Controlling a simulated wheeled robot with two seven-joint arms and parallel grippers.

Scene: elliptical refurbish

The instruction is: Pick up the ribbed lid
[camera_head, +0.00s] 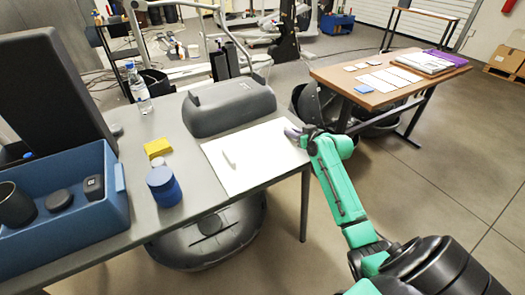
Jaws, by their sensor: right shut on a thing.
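My right gripper (300,138) is at the right edge of the grey table, over the far right corner of a white sheet (240,178). It is shut on a small greyish thing, which I take to be the ribbed lid (291,132). The thing is mostly hidden by the fingers, and its ribs are too small to make out. I cannot tell whether it touches the sheet. My left gripper is not in view.
A blue bin (122,190) holds dark items at left. A blue-topped jar (163,186), a yellow sponge (157,147), a water bottle (139,88) and a grey housing (228,105) stand on the table. A wooden table (385,97) with papers stands at right.

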